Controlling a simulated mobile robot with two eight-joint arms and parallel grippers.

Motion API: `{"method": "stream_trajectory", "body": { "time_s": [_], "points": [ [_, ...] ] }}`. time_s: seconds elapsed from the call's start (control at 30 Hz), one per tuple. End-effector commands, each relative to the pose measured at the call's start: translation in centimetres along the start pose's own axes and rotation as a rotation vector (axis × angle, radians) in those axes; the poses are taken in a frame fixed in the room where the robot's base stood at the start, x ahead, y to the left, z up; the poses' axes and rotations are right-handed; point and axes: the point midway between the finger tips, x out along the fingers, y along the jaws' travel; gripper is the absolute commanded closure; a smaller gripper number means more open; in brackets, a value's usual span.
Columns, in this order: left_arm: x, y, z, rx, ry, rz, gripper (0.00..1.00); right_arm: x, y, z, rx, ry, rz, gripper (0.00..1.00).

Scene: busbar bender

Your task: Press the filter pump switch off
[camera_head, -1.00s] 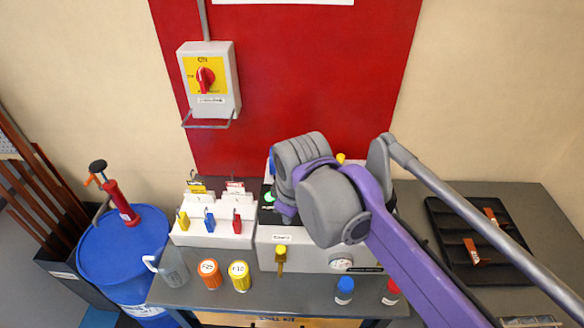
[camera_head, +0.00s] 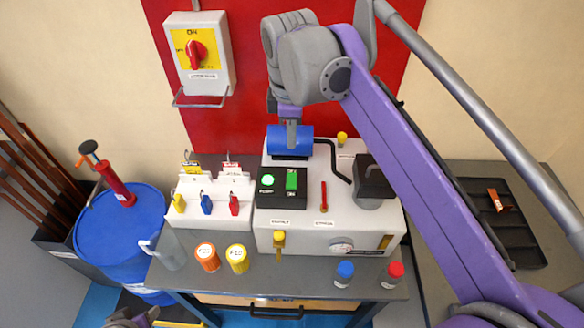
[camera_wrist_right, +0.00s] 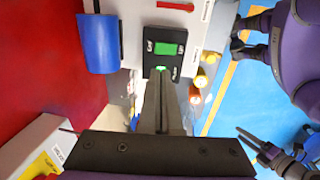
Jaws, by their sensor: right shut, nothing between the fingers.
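The switch panel (camera_head: 281,187) is a small black plate on top of the white machine, with a green rocker switch (camera_head: 291,179) and a lit green round lamp (camera_head: 267,180) to its left. In the right wrist view the rocker (camera_wrist_right: 170,49) shows whole, with lettering beside it too small to read surely. My right gripper (camera_head: 291,146) is shut and empty, pointing down in front of the blue cylinder, above and behind the panel and apart from it. Its fingertips (camera_wrist_right: 160,72) appear beside the lamp in the wrist view. My left gripper (camera_wrist_right: 258,143) shows small; its jaw state is unclear.
A blue cylinder (camera_head: 305,139) and black crank stand behind the panel. A red lever (camera_head: 323,196) and a black-topped block (camera_head: 374,180) are to its right. Capped jars line the front edge of the bench.

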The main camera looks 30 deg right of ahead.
Motion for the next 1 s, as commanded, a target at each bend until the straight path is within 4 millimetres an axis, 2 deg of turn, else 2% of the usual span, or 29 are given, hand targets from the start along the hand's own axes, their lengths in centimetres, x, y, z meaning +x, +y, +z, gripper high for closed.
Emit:
{"method": "stream_trajectory", "body": {
  "time_s": [0.3,0.5,0.7,1.0],
  "points": [
    [0.3,0.0,0.4,0.000,-0.004,0.000,0.50,6.7,-0.1,0.0,0.001,0.000,0.000,1.00],
    [0.3,0.0,0.4,0.000,-0.004,0.000,0.50,10.3,0.0,0.0,0.001,0.000,0.000,1.00],
    [0.3,0.0,0.4,0.000,-0.004,0.000,0.50,12.3,0.0,0.0,0.001,0.000,0.000,1.00],
    [0.3,0.0,0.4,0.000,-0.004,0.000,0.50,12.7,0.0,0.0,0.001,0.000,0.000,1.00]
  ]
}}
